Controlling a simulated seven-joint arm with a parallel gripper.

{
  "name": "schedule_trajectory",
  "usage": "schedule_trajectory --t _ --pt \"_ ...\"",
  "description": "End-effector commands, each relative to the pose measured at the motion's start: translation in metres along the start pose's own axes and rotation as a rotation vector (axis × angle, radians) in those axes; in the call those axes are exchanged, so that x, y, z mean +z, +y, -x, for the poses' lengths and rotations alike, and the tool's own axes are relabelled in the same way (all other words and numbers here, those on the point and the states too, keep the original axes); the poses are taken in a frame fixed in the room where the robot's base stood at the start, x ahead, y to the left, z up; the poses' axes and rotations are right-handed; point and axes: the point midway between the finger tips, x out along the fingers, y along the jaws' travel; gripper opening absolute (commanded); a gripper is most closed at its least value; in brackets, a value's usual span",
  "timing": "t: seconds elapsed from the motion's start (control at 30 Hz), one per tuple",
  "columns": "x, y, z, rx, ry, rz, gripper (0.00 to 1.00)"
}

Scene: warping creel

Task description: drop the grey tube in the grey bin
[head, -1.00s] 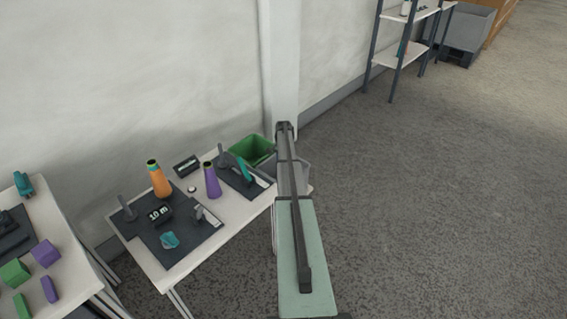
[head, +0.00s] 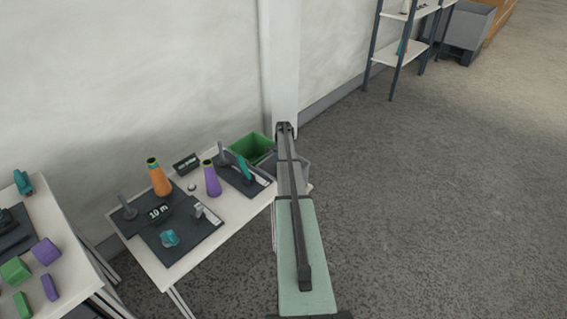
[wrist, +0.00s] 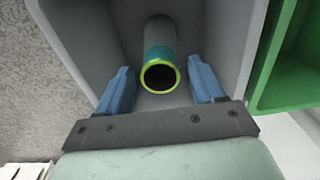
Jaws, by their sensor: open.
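In the wrist view, the grey tube (wrist: 159,31) has a teal band and a yellow-green rim around its open end, which faces the camera. It shows inside the grey bin (wrist: 91,37), against the bin's inner walls. I cannot tell whether it rests on the bottom. My gripper (wrist: 160,66) is open over the bin, its blue fingers on either side of the tube with a gap at each side. In the head view, the grey bin (head: 302,163) is partly hidden behind my arm, and the gripper and tube are hidden.
A green bin (head: 250,148) stands beside the grey bin, also at the right in the wrist view (wrist: 295,75). A shelf (head: 400,55) stands at the back; the floor at right is clear.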

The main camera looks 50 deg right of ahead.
Motion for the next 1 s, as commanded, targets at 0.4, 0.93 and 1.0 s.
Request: schedule_trajectory --t 0.4,0.93,1.0 --pt "0.0 0.0 0.033 -0.001 0.001 0.0 0.68" --pt "0.0 0.0 0.121 -0.001 0.001 0.0 0.68" --pt "0.0 0.0 0.126 -0.001 0.001 0.0 0.68"
